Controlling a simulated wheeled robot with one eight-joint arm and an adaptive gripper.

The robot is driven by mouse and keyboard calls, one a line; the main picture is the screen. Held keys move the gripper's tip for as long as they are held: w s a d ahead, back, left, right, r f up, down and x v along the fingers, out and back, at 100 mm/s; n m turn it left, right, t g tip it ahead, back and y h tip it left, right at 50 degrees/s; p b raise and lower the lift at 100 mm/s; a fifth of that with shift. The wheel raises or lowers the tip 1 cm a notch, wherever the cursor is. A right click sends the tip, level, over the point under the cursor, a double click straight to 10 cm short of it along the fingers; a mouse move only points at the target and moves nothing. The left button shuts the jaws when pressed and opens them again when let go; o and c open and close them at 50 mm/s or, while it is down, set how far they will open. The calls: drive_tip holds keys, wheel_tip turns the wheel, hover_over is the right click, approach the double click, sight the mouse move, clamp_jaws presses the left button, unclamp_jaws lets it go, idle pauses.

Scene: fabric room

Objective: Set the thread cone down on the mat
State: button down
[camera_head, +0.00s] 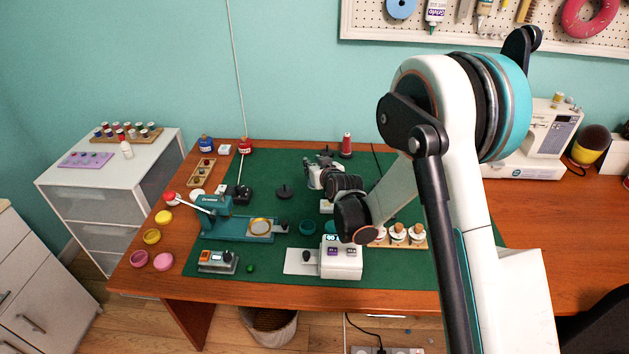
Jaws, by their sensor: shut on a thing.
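The red thread cone (347,143) stands upright at the back of the work area, right beside the tips of my gripper (331,157). My gripper is small in this view and reaches away from me over the green mat (290,165). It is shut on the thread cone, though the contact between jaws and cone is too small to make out. The cone's base is near the mat's back part; I cannot tell whether it touches the mat or is just above it.
A teal device (235,226) stands on the mat's left, a white scale-like device (341,258) at its front. A wooden rack of spools (402,236) is at right, partly behind my arm.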

drive_tip(key=shift+f+b, duration=0.8)
drive_tip(key=shift+f, duration=1.35)
drive_tip(key=shift+f, duration=0.15)
drive_tip(key=c, duration=1.3)
unclamp_jaws()
drive_tip(key=shift+c, duration=0.2)
